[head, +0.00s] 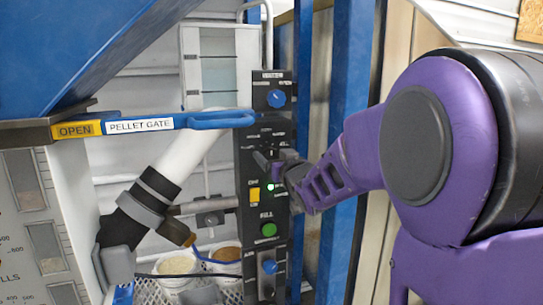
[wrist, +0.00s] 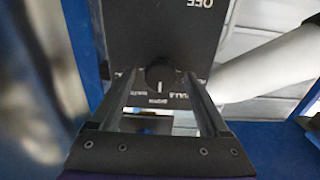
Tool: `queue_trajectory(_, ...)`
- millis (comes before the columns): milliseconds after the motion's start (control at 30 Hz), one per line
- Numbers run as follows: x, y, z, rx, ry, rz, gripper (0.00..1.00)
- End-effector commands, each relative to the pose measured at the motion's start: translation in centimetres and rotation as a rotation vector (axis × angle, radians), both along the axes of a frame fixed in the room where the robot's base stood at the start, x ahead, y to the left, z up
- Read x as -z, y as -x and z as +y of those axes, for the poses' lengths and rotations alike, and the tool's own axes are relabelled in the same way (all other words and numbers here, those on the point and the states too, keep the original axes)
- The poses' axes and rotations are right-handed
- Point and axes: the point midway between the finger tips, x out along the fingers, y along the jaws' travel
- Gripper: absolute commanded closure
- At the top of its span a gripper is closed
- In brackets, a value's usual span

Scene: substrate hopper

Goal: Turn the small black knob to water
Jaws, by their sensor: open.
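The small black knob (wrist: 160,73) shows in the wrist view on a dark control panel. A white mark on it points down in the picture, toward small upside-down lettering too small to read surely. My gripper (wrist: 162,80) is open, with a finger on each side of the knob. I cannot tell whether either finger touches it. In the head view my gripper (head: 272,165) is at the middle of the tall black panel (head: 250,212) and hides the knob there.
The panel also bears a blue knob (head: 276,98) above, a yellow switch (head: 254,195), a green button (head: 269,230) and a lower blue knob (head: 270,267). The blue pellet gate handle (head: 205,119) juts out left of the panel. A blue post (head: 345,130) stands right.

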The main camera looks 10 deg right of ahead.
Motion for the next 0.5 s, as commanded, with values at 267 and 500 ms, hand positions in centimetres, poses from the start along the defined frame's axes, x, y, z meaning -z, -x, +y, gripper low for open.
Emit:
queue_trajectory(267, 0.0, -0.01, 0.02, 0.0, 0.0, 0.0, 0.61)
queue_trajectory(500, -0.01, -0.01, 0.02, 0.0, 0.0, 0.0, 1.0)
